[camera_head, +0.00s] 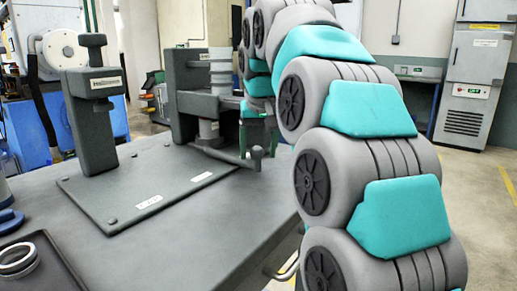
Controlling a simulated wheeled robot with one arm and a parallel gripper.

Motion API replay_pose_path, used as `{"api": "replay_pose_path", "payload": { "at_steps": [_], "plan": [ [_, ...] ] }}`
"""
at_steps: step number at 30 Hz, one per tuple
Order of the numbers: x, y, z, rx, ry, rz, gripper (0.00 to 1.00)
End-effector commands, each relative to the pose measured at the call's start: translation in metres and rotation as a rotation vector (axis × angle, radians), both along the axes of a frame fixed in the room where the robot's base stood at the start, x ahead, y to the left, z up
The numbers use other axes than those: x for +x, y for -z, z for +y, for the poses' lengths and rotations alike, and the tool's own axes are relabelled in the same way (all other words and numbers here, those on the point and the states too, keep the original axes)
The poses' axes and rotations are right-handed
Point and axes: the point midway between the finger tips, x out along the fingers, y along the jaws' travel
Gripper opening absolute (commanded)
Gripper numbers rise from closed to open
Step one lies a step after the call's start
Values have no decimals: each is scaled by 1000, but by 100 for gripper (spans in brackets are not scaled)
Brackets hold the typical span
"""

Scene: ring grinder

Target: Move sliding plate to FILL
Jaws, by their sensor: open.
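The ring grinder stands on a grey table. Its flat base plate (125,190) carries two small white labels (148,202), too small to read. A dark housing (195,95) with a grey cylinder (220,72) stands at the plate's back right. A bar (222,155) with an upright knob end (257,157) sticks out to the right from below the housing; I cannot tell clearly whether it belongs to the sliding plate. My gripper (258,140) is open, partly hidden, beside the bar's knob end. I cannot tell if it touches the knob.
A dark upright post (92,120) stands at the plate's left. A tray (62,262) with metal rings (17,260) lies at the table's front left, near a blue object (8,220). My arm fills the right side. The front middle of the table is clear.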

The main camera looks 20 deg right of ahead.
Motion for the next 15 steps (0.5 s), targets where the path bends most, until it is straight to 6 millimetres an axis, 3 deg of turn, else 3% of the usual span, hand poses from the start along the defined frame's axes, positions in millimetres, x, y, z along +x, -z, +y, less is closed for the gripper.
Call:
{"api": "replay_pose_path", "payload": {
  "at_steps": [15],
  "plan": [
    [-16,-43,2,0,1,-5,72]
  ]
}}
